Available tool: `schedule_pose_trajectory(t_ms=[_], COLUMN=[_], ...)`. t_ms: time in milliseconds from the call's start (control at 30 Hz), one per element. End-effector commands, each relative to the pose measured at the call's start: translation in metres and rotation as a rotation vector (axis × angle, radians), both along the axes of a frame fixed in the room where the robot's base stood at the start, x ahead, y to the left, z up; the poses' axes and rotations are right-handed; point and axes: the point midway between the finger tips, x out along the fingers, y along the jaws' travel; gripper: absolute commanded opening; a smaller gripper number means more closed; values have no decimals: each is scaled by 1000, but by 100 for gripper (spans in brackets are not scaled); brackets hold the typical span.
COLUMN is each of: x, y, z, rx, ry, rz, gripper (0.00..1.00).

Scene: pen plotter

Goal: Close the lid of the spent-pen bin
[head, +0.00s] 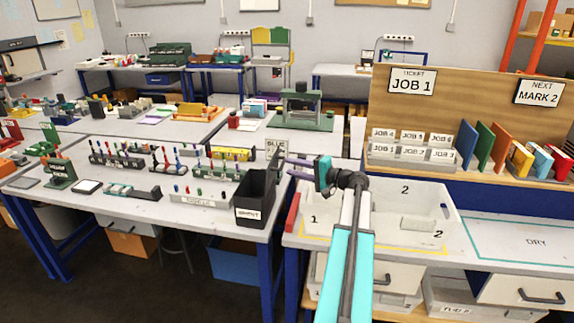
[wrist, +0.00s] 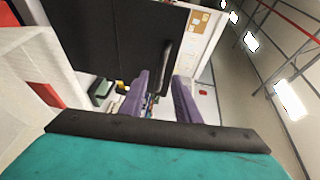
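The spent-pen bin (head: 254,214) is a black box with a white "SPENT" label, at the right front corner of the left table in the head view. A dark upright panel at its back looks like the raised lid (head: 262,184). In the wrist view a large black panel (wrist: 105,45) with a rounded bar along its right part fills the upper left; I take it for the bin or its lid. My gripper (head: 286,160) is just right of the bin's top, pointing left. Its two purple fingers (wrist: 162,82) stand apart with nothing visibly gripped. Contact with the panel cannot be told.
A white two-part tray (head: 425,205) stands beneath and right of my arm on the right table. A red block (head: 293,212) lies between the bin and the tray. Pen racks (head: 205,172) stand left of the bin. A sign reading "BLUE" (head: 276,147) is behind my gripper.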

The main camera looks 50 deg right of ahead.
Motion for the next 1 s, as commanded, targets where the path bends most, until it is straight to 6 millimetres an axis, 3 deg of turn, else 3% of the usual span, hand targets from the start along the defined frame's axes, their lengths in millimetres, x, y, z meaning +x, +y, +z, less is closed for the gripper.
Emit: schedule_pose_trajectory(t_ms=[233, 633, 667, 833, 1000], x=[25, 29, 29, 29, 29], y=[3, 4, 4, 4, 4], z=[-2, -3, -3, -3, -3], rx=[1, 0, 0, 0, 0], ry=[0, 0, 0, 0, 0], rz=[0, -1, -1, -1, -2], gripper=[29, 29, 28, 0, 0])
